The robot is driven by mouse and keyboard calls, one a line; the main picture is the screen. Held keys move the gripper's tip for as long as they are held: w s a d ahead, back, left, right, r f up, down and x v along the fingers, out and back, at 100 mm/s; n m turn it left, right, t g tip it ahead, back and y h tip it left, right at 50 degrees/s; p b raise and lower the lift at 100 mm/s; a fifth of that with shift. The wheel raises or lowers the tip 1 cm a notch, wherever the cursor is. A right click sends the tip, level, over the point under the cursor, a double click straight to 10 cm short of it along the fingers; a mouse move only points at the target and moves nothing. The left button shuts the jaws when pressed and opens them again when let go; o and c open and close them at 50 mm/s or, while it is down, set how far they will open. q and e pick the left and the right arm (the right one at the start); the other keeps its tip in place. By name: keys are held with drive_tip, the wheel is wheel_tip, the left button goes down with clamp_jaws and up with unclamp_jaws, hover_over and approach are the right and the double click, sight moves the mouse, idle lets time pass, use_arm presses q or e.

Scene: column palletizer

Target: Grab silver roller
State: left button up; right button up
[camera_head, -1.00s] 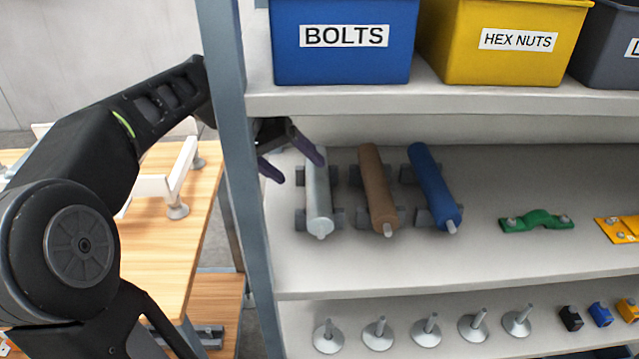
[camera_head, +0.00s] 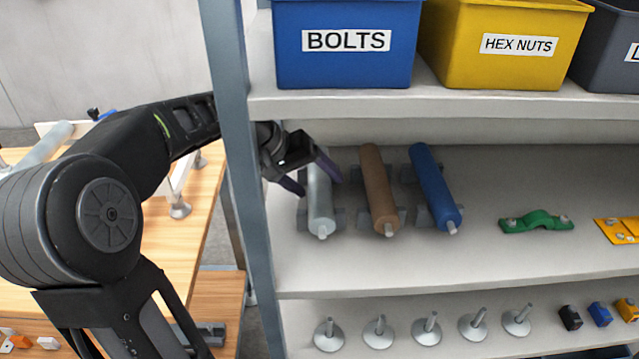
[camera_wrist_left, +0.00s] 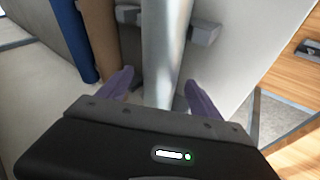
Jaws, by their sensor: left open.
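The silver roller (camera_head: 320,204) lies on grey holders on the middle shelf, leftmost of three rollers. My left gripper (camera_head: 318,180) reaches in past the shelf post and is open at the roller's upper part in the head view. In the left wrist view the silver roller (camera_wrist_left: 162,50) runs between the two purple fingers of the left gripper (camera_wrist_left: 160,92), with a finger on each side. I cannot tell whether either finger touches it. The gripper's body hides the near part of the roller there. My right gripper is not in view.
A brown roller (camera_head: 378,190) and a blue roller (camera_head: 435,188) lie just right of the silver one. A grey-blue shelf post (camera_head: 238,150) stands left, close to my arm. Blue and yellow bins (camera_head: 505,45) sit on the shelf above. A wooden table (camera_head: 195,225) is at left.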

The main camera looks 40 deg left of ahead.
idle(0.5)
use_arm(q)
clamp_jaws()
idle(0.7)
